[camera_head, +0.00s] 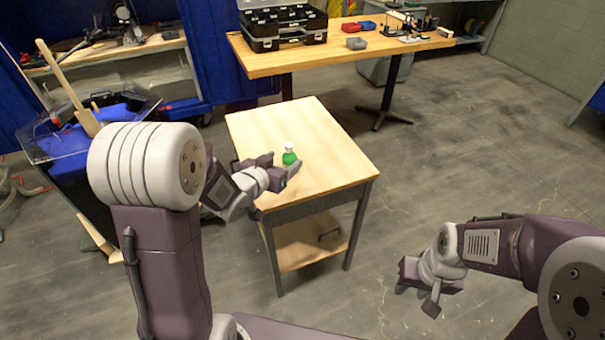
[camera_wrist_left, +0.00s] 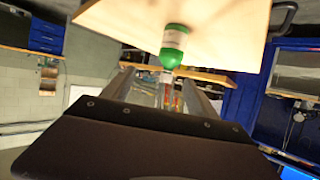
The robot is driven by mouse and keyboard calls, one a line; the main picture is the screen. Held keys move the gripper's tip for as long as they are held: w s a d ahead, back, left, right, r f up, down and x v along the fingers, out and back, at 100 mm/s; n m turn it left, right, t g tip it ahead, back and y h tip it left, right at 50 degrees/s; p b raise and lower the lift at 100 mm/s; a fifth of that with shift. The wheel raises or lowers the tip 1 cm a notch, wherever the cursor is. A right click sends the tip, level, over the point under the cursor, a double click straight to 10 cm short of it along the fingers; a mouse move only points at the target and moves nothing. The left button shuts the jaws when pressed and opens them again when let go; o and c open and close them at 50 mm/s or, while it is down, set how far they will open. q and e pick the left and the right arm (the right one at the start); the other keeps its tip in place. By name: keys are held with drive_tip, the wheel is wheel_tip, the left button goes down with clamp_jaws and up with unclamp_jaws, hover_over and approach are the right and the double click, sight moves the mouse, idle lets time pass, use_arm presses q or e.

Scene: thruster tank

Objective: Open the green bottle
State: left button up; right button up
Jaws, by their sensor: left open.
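A small green bottle (camera_head: 289,157) with a whitish top stands upright on the small wooden table (camera_head: 318,128). It also shows in the left wrist view (camera_wrist_left: 174,45), upside down because that view is turned over, with a pale band around its body. My left gripper (camera_head: 280,170) is open at the left front of the bottle, just above the tabletop. In the left wrist view its two fingers are spread and the bottle shows between and beyond their tips. My right gripper (camera_head: 432,293) hangs over the floor, away from the table; its jaw gap is not clear.
A long workbench (camera_head: 330,50) behind carries an open black case (camera_head: 283,25), small red, blue and grey bins and some equipment. A dark container with a blue interior (camera_head: 70,140) stands at the left. The tabletop around the bottle is bare, and the floor on the right is clear.

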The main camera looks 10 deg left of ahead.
sight(286, 161)
use_arm(q)
drive_tip(key=f, duration=0.1)
drive_tip(key=a+f, duration=0.1)
drive_tip(key=f+b, duration=0.1)
drive_tip(key=shift+s+a, duration=0.25)
drive_tip(key=shift+a, duration=0.05)
drive_tip(key=shift+a+r, duration=0.1)
drive_tip(key=shift+w, duration=0.2)
drive_tip(key=b+x, duration=0.1)
drive_tip(key=x, duration=0.2)
drive_tip(key=shift+s, duration=0.1)
drive_tip(key=shift+w, duration=0.4)
drive_tip(key=b+x, duration=0.1)
drive_tip(key=x, duration=0.4)
drive_tip(key=shift+w, duration=0.1)
use_arm(e)
drive_tip(key=f, duration=0.4)
drive_tip(key=shift+s+a+f, duration=0.15)
drive_tip(key=shift+s+a, duration=0.1)
drive_tip(key=shift+a, duration=0.05)
use_arm(q)
clamp_jaws()
